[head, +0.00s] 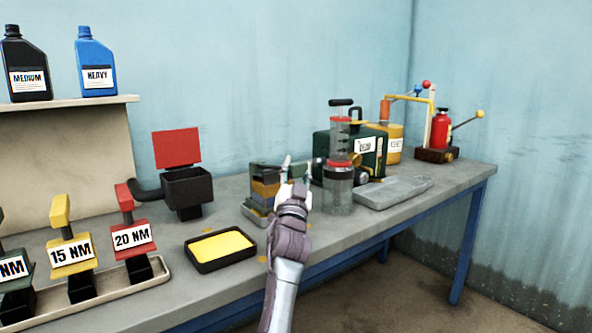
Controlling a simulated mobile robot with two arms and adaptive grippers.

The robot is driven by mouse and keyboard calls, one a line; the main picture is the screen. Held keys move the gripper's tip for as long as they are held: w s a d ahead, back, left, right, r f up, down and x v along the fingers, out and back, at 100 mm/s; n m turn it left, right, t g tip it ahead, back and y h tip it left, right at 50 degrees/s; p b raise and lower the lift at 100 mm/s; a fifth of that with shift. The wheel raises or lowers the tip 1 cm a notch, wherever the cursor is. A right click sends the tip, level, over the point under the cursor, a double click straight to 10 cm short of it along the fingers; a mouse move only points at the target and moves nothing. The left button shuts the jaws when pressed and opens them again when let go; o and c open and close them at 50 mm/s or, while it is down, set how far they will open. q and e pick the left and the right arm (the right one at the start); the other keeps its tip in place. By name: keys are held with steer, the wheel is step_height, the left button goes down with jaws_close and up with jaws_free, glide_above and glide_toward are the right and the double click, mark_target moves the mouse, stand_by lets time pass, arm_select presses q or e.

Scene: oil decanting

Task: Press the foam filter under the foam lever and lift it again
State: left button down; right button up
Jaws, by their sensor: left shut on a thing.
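The foam press (265,188) stands on the bench, left of the middle, with an orange-yellow foam block (264,189) low in it and a dark greenish part above. My left gripper (297,168) is at the right side of this press. Its two pale fingers are closed around a small greenish piece, which looks like the end of the foam lever (298,171). My wrist hides part of the press's right side, so how the lever meets the foam is hard to see. My right gripper is not in view.
A black tray of yellow liquid or foam (222,246) lies in front. A clear cylinder with red bands (339,170) stands close right of my gripper. A grey slab (394,193) lies further right. Torque tools (132,236) stand at the left.

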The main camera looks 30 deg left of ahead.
arm_select(q)
steer(key=shift+f, duration=0.15)
steer(key=c, duration=0.7)
jaws_free()
steer(key=v, duration=0.7)
steer(key=shift+s+d, duration=0.15)
steer(key=shift+s, duration=0.05)
